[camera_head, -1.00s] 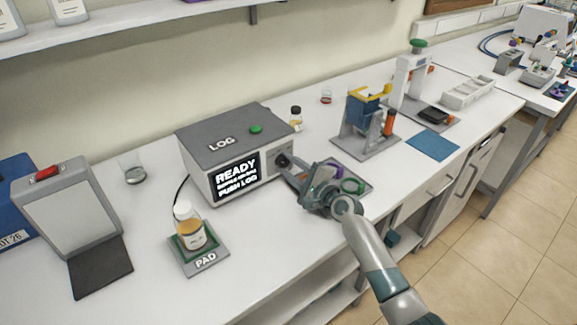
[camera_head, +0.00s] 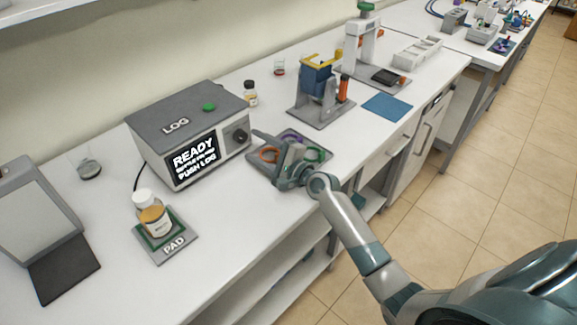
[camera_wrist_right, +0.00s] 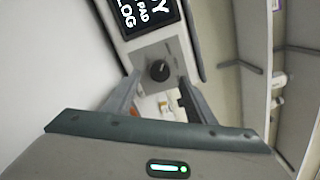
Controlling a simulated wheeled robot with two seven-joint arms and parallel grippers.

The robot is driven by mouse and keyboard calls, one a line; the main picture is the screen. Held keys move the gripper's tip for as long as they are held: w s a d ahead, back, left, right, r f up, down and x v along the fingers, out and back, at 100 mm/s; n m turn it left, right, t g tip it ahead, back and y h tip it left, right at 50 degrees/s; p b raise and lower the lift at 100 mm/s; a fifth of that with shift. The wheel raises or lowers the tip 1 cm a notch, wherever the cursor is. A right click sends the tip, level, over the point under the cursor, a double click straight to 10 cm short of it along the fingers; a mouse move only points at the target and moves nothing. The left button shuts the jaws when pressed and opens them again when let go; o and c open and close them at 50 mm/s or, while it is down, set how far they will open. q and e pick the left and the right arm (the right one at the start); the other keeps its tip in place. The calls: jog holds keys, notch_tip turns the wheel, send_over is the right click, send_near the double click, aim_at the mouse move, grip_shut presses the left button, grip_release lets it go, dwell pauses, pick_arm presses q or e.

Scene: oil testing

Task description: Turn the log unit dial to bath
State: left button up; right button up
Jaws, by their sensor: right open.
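The log unit (camera_head: 190,125) is a grey and white box marked LOG, with a green button on top. Its black screen reads READY and PUSH LOG. The black dial (camera_head: 240,136) is on a grey panel right of the screen. In the right wrist view the dial (camera_wrist_right: 159,71) lies ahead, between the open fingers. My right gripper (camera_head: 266,142) is open and empty, apart from the dial, with its fingers pointing at it. The small markings around the dial are too blurred to read. My left gripper is not in view.
A bottle of amber liquid (camera_head: 151,214) stands on the PAD (camera_head: 175,247) in front of the unit. A tray with coloured rings (camera_head: 319,157) lies under and beside my right gripper. A blue and yellow stand (camera_head: 318,85) is behind it.

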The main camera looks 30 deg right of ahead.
jog(key=b+v, duration=0.2)
jog(key=v, duration=1.1)
jog(key=shift+a, duration=0.1)
